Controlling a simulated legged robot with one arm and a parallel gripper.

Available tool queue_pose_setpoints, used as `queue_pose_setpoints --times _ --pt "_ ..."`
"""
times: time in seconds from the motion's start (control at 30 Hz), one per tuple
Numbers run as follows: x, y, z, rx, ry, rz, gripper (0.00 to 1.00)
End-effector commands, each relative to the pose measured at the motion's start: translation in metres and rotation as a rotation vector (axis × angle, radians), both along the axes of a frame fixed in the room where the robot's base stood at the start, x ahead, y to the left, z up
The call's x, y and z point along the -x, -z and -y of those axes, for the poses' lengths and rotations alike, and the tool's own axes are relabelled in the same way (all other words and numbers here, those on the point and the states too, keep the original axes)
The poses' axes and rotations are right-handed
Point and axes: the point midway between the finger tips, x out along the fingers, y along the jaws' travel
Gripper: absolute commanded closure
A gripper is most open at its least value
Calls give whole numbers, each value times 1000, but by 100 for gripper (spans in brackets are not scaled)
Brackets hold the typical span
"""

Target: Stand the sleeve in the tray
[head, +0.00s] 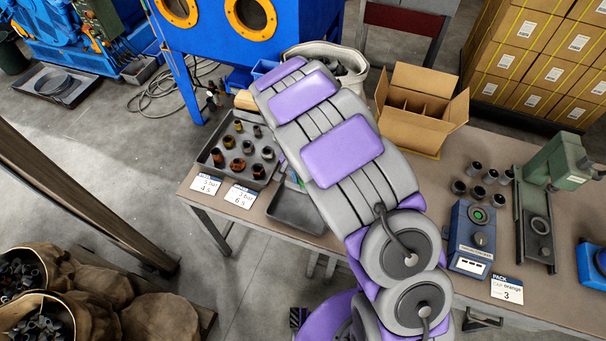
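A grey tray (212,166) on the left part of the bench holds several upright sleeves, some dark and some brown or orange, such as an orange-brown sleeve (238,165). A second, shallower dark tray (297,208) lies to its right; its visible part is empty and my arm covers its right side. Several dark grey sleeves (475,192) stand on the bench right of my arm. Which sleeve the task means I cannot tell. My grey and purple arm crosses the middle of the view. My gripper is not visible, so whether it holds anything is hidden.
An open divided carton (415,108) stands at the back of the bench. A blue control box (472,238), a green press (562,163) and a card (507,290) are on the right. Two cards (223,191) lie before the left tray. Blue machinery stands behind.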

Motion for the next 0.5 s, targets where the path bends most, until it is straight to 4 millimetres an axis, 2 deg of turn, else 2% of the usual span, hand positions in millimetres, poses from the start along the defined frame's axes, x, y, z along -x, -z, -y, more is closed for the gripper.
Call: queue_pose_setpoints --times 0.03,0.13,0.5 --pt "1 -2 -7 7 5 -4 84" --pt "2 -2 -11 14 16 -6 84" --pt "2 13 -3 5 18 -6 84"
